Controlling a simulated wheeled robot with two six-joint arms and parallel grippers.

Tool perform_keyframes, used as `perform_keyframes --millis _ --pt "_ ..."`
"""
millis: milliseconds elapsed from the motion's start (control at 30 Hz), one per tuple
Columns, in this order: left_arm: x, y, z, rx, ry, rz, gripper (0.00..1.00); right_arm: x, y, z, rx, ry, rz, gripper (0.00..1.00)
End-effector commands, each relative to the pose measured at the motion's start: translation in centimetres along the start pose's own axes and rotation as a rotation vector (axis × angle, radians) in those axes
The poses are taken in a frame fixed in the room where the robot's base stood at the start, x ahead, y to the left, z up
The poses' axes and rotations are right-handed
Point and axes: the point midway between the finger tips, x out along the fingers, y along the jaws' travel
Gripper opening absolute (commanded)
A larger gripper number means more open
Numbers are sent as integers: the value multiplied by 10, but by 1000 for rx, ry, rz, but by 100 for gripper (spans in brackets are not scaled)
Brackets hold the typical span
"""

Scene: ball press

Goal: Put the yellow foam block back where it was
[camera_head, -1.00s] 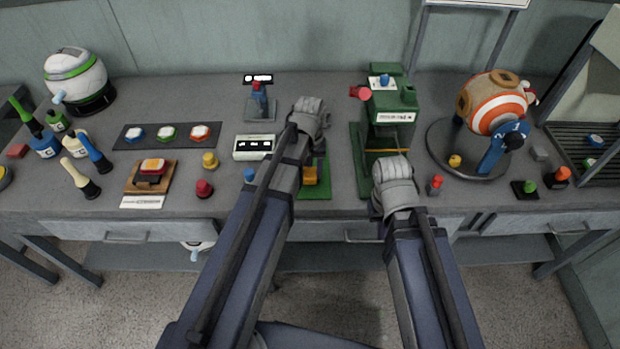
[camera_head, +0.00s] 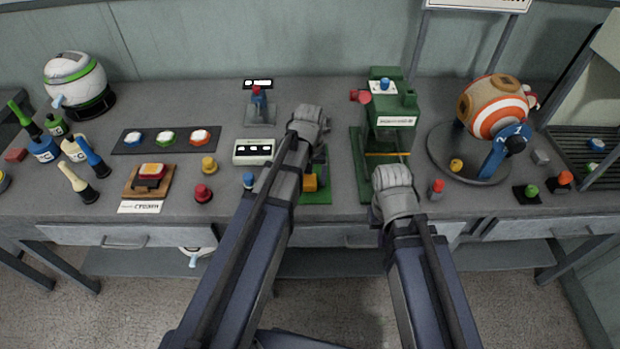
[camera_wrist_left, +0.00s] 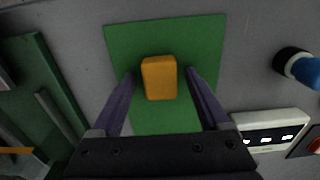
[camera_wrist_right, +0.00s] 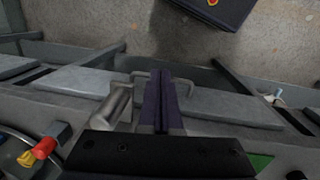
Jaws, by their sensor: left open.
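The yellow foam block (camera_head: 309,182) sits on a green mat (camera_head: 318,198) at the table's front, partly covered by my left arm in the head view. In the left wrist view the block (camera_wrist_left: 159,78) lies between the two spread fingers of my left gripper (camera_wrist_left: 159,73), with a gap on each side. That gripper is open and above the mat (camera_wrist_left: 205,38); its exact height is hard to tell. My right gripper (camera_wrist_right: 159,72) has its fingers together with nothing between them, near the table's front edge. Its fingertips are hidden in the head view.
A green press (camera_head: 392,120) stands right of the mat. A white box with a display (camera_head: 254,152) and a blue knob (camera_head: 249,179) are left of it. A striped ball (camera_head: 495,104) on a round stand is at the right. Several buttons and knobs fill the left side.

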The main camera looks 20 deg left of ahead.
Motion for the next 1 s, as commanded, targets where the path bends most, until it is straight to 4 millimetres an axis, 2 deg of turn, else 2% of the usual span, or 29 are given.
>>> perform_keyframes --millis 167,367,1000 --pt "-5 0 0 0 0 0 78 -5 0 0 0 0 0 0" --pt "-22 0 0 0 0 0 78 -22 2 1 0 0 0 0" --pt "-113 0 0 0 0 0 78 -113 11 7 0 0 0 0"
